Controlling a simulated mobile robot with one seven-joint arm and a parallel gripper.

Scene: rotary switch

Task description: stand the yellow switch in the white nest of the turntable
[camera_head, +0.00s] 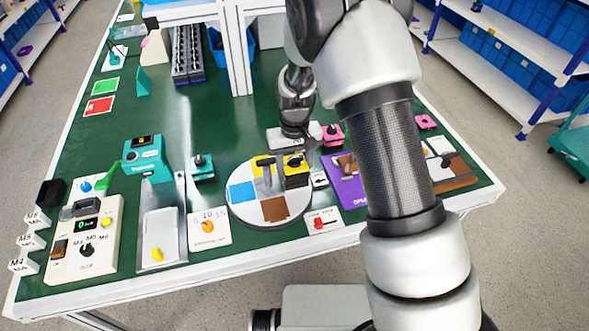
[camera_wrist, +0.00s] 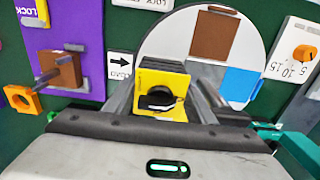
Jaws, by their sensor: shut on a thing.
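The yellow switch (camera_wrist: 172,112), a block with a black knob, sits between the fingers of my gripper (camera_wrist: 163,88) in the wrist view. My gripper is shut on it. In the head view the switch (camera_head: 297,180) is at the right part of the round turntable (camera_head: 240,211). The turntable also shows in the wrist view (camera_wrist: 178,38), with a brown patch and a blue patch bare. A yellow patch shows partly behind the fingers in the head view. The white nest cannot be made out; my gripper and the switch cover that side. I cannot tell whether the switch touches the turntable.
A purple lock panel (camera_head: 345,192) stands right of the turntable, with an arrow card (camera_head: 319,180) between. A white dial card (camera_head: 209,228) and a teal switch (camera_head: 203,168) are to the left. A small card with a red switch (camera_head: 322,221) lies in front.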

